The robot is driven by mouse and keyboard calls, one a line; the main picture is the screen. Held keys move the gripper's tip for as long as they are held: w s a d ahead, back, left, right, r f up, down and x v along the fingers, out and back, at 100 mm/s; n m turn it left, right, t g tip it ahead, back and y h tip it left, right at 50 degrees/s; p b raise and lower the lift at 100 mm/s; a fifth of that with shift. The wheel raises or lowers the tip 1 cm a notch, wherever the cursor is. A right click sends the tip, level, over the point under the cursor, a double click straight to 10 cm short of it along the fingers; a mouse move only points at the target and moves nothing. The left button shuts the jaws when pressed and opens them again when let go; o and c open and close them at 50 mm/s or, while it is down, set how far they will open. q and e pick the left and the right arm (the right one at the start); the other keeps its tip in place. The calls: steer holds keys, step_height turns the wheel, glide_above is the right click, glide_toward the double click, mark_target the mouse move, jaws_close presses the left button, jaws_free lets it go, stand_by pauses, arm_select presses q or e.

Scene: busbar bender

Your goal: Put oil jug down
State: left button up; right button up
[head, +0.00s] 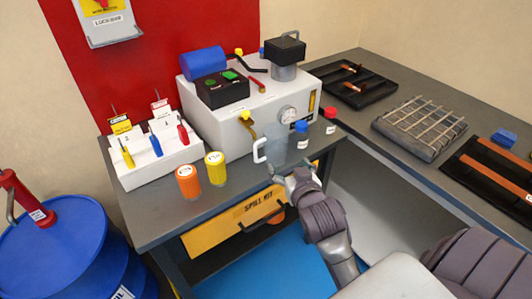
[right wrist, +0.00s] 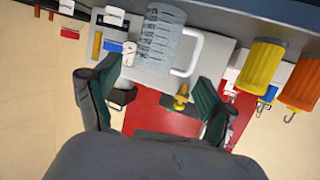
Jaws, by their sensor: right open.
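The oil jug (head: 275,151) is a clear grey measuring jug with a white handle. It stands upright at the front of the grey bench, before the white machine. In the right wrist view the picture is inverted; the jug (right wrist: 158,40) shows its dark graduation marks, with its handle at the right. My right gripper (head: 298,168) is just in front of the jug. In the right wrist view its two fingers (right wrist: 160,88) are spread wide with nothing between them, and the jug is beyond the tips. My left gripper is not in view.
Orange (head: 188,182) and yellow (head: 215,168) containers stand left of the jug. Small blue-capped (head: 301,136) and red-capped (head: 330,121) bottles stand right of it. The white machine (head: 235,118) is behind. A spill kit drawer (head: 235,222) is below; a blue drum (head: 70,245) stands left.

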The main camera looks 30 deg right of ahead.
mark_target(279, 150)
steer(key=x, duration=0.7)
steer(key=shift+w+d, duration=0.15)
steer(key=shift+w, duration=0.25)
steer(key=shift+r+x, duration=0.15)
steer(key=shift+x, duration=1.3)
steer(key=shift+r+x, duration=0.1)
steer(key=shift+x, duration=1.4)
steer(key=c, duration=1)
steer(key=shift+o, duration=0.2)
steer(key=shift+r, duration=0.1)
